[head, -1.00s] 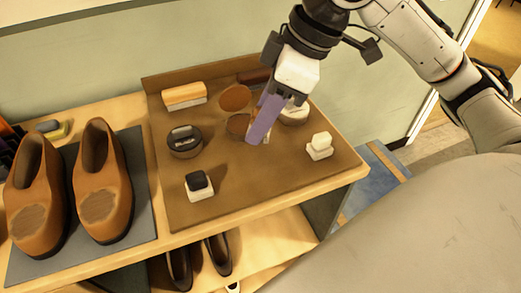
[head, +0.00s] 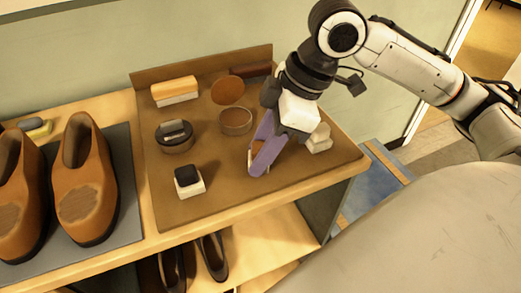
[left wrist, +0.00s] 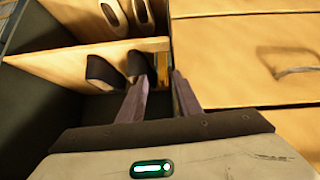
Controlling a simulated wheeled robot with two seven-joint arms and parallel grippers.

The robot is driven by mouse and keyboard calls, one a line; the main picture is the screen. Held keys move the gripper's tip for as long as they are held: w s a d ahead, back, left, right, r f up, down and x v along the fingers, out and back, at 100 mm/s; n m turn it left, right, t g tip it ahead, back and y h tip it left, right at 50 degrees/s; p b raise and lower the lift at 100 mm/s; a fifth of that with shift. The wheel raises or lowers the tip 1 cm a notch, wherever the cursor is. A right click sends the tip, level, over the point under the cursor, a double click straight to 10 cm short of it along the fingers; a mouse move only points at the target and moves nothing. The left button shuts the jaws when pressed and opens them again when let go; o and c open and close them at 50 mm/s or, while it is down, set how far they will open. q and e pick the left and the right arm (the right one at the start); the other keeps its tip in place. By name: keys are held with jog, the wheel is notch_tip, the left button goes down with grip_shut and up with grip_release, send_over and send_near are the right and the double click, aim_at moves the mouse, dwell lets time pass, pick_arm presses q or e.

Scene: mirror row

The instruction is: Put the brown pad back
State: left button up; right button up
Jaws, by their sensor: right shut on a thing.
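My right gripper (head: 258,168) is shut on the brown pad (head: 257,151), a small block with a brown top and pale base, partly hidden by the purple fingers. It is low over the front of the brown tray (head: 225,200), between a black-topped pad (head: 188,181) and a cream pad (head: 320,139). I cannot tell whether the brown pad touches the tray. My left gripper (left wrist: 159,79) shows only in the left wrist view, open and empty, facing the shelves.
The tray also holds an orange-topped brush (head: 175,91), a dark round tin (head: 174,136), an open brown tin (head: 236,121) and its leaning disc-shaped lid (head: 228,90). Brown shoes (head: 86,185) stand on a grey mat (head: 125,215) at left. Dark shoes (head: 214,255) are on the shelf below.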

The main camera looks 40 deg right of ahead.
jog(key=o, duration=0.9)
jog(key=shift+o, duration=0.2)
jog(key=shift+r, duration=0.1)
pick_arm(q)
jog(key=shift+s+a+r+p, duration=0.15)
jog(key=shift+a+r+p, duration=0.3)
jog(key=shift+r+p, duration=0.65)
pick_arm(e)
jog(key=v, duration=1.2)
pick_arm(q)
jog(key=shift+f, duration=0.3)
pick_arm(e)
jog(key=shift+a, duration=0.1)
